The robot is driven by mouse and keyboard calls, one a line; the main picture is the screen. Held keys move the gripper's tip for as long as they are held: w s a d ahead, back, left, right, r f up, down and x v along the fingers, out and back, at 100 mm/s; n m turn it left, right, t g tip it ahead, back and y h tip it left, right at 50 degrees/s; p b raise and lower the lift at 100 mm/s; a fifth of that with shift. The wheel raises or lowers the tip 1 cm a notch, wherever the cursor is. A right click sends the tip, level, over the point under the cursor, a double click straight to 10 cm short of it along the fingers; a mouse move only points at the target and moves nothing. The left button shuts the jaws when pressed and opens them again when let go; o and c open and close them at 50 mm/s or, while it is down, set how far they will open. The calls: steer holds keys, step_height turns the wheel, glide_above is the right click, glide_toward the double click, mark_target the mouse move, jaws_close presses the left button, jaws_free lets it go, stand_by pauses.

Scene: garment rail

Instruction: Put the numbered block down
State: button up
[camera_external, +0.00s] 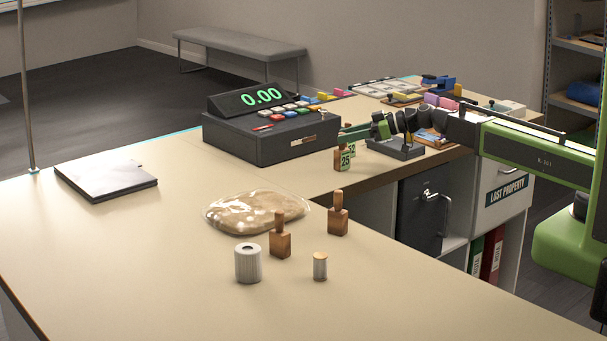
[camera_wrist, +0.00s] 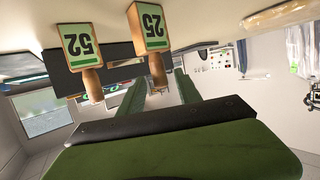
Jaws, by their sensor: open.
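Two numbered wooden blocks with handles and green-edged labels stand on the counter (camera_external: 150,235) beside the till. The block marked 25 (camera_external: 346,161) is nearer the camera; it also shows in the upside-down wrist view (camera_wrist: 150,27). The block marked 52 (camera_external: 351,149) is just behind it and shows to its left in the wrist view (camera_wrist: 78,46). My gripper (camera_external: 348,132) is at the blocks, reaching in from the right. In the wrist view its green fingers (camera_wrist: 158,82) are apart, with the handle of block 25 between their tips. I cannot tell whether they touch it.
The black till (camera_external: 265,135) stands close left of my gripper. A black stamp tray (camera_external: 395,148) lies under my wrist. The front left counter is free.

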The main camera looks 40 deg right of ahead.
steer(key=p+v, duration=0.2)
steer(key=v, duration=0.5)
steer(key=s+d+f+m+g+h, duration=0.2)
steer(key=s+f+g+h, duration=0.2)
steer(key=s+f+g, duration=0.55)
steer(key=s+d+f+m+g+h, duration=0.1)
steer(key=s+d+f+m+h, duration=0.4)
steer(key=s+d, duration=0.5)
step_height(320, 180, down, 2)
steer(key=shift+s+d+f+m+h, duration=0.1)
steer(key=shift+s+d+m+h, duration=0.15)
steer(key=shift+s+m, duration=0.4)
steer(key=shift+o, duration=0.5)
steer(key=shift+g, duration=0.25)
steer(key=o, duration=0.5)
steer(key=shift+c, duration=0.2)
